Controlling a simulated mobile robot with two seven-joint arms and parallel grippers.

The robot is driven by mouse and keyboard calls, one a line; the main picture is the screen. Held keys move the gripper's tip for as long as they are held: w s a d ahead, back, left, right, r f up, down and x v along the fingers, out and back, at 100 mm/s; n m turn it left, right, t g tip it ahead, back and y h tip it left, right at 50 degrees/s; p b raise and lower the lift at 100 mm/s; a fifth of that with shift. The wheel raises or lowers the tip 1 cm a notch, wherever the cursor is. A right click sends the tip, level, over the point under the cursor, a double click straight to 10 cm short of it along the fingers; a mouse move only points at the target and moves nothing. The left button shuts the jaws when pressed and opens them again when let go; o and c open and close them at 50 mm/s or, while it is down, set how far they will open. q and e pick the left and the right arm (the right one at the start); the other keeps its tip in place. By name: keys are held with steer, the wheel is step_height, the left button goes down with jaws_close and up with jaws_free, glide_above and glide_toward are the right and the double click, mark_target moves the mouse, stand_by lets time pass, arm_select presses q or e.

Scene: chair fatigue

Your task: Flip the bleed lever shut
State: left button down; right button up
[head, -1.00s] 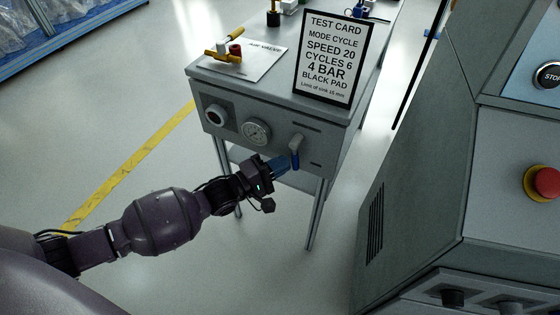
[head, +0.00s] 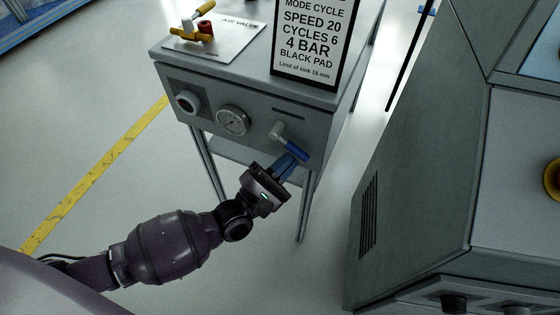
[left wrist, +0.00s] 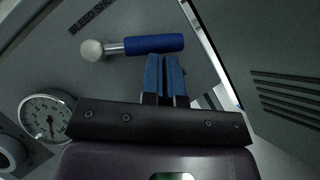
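The bleed lever (head: 297,150) has a blue grip and a pale round hub on the front panel of the grey bench unit. Its grip points right and somewhat downward in the head view. In the left wrist view the lever (left wrist: 155,44) lies nearly level, hub at left. My left gripper (head: 287,160) is just below the grip, its blue fingers together with only a thin gap and nothing between them. In the left wrist view the fingertips (left wrist: 163,56) are right under the grip; I cannot tell whether they touch it. My right gripper is out of view.
A gauge (head: 233,120) and a round knob (head: 187,101) sit left of the lever. A test card (head: 310,45) and an air valve plate (head: 215,38) are on top. A large grey machine (head: 420,170) stands close on the right.

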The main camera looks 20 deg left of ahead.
arm_select(q)
steer(key=shift+d+r+n+t+y, duration=0.6)
steer(key=shift+d+r+n, duration=0.3)
steer(key=shift+n, duration=0.2)
steer(key=shift+d+r, duration=0.3)
steer(key=shift+r, duration=0.05)
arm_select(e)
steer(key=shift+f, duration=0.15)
arm_select(q)
steer(key=shift+r, duration=0.1)
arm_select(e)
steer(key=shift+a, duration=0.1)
